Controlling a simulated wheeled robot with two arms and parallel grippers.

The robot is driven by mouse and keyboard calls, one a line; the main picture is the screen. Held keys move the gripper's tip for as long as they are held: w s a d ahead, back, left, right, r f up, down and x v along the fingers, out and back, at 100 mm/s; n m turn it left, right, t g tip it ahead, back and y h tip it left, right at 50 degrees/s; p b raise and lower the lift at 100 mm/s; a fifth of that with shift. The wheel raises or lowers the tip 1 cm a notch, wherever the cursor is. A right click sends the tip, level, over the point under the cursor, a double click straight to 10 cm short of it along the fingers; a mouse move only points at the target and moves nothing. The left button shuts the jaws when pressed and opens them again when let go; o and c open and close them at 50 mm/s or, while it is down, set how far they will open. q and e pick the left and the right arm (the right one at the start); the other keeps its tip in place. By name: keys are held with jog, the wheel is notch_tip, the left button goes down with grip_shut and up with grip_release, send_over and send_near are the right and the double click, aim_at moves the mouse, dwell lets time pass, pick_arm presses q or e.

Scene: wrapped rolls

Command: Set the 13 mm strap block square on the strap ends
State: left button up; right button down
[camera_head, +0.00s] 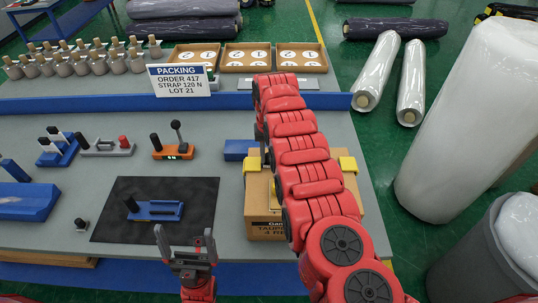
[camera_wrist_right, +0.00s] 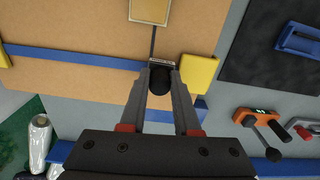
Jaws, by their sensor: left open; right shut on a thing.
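My right gripper (camera_wrist_right: 160,78) is shut on the black knob (camera_wrist_right: 160,82) of a small block with a metallic edge (camera_wrist_right: 162,64), which I take to be the strap block. The block is over the carton (camera_wrist_right: 100,100), close to the blue strap (camera_wrist_right: 80,57); I cannot tell whether it touches. A thin dark line runs from it across the carton top. The strap ends cannot be made out. In the head view my right arm hides the gripper and part of the carton (camera_head: 262,222). My left gripper (camera_head: 184,238) is open and empty at the bench front, below the black mat.
A blue fixture (camera_head: 160,211) with a black knob lies on the black mat (camera_head: 112,225). An orange lever tool (camera_head: 172,153) stands behind it. Yellow corner pieces (camera_head: 348,164) sit on the carton. A sign (camera_head: 180,80) and several knobbed weights (camera_head: 95,62) stand at the back.

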aim_at(269, 155)
jog(key=shift+f, duration=0.3)
jog(key=c, duration=0.6)
grip_release()
jog(key=shift+o, duration=0.2)
jog(key=shift+r, duration=0.1)
notch_tip(269, 155, up, 8)
jog(key=b, duration=0.3)
jog(key=shift+w+d, duration=0.1)
jog(key=shift+w, duration=0.05)
notch_tip(269, 155, up, 9)
jog(key=p, duration=0.7)
jog(key=shift+r, duration=0.2)
jog(key=shift+f, duration=0.1)
